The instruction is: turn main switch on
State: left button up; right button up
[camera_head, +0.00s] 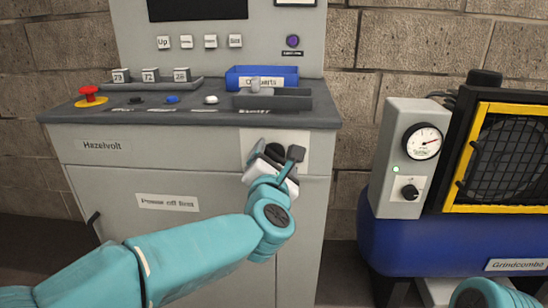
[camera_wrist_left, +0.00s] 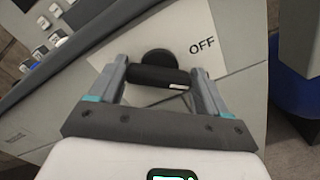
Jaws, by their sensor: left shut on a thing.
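The main switch is a black rotary knob with a bar handle on a white plate (camera_head: 300,142) on the front of the grey Hazelvolt cabinet. In the left wrist view the switch handle (camera_wrist_left: 158,76) lies between my left fingers, and the word OFF (camera_wrist_left: 203,45) is printed on the plate to the right of the knob. My left gripper (camera_head: 278,160) is shut on this handle; it also shows in the left wrist view (camera_wrist_left: 162,85). In the head view the gripper hides part of the switch. My right gripper is not in view.
Above the switch is a dark counter ledge with a red mushroom button (camera_head: 90,97), small buttons and a blue tray (camera_head: 262,77). To the right stands a blue compressor (camera_head: 380,235) with a gauge box (camera_head: 398,150) and yellow-framed grille. A gap separates it from the cabinet.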

pick_arm(q)
jog(key=m+p, duration=0.1)
jog(key=m, duration=0.4)
jog(key=shift+d+m+p, duration=0.1)
jog(key=shift+m+p, duration=0.2)
jog(key=shift+p, duration=0.05)
jog(key=shift+f+m+p, duration=0.2)
jog(key=shift+m+p, duration=0.65)
jog(key=shift+m, duration=1.35)
jog(key=o, duration=1)
jog(key=shift+s, duration=0.1)
jog(key=s, duration=0.5)
jog(key=s+a, duration=0.1)
jog(key=s, duration=0.4)
jog(key=s+p, duration=0.1)
jog(key=s, duration=0.5)
jog(key=shift+s+a, duration=0.1)
jog(key=shift+a, duration=0.05)
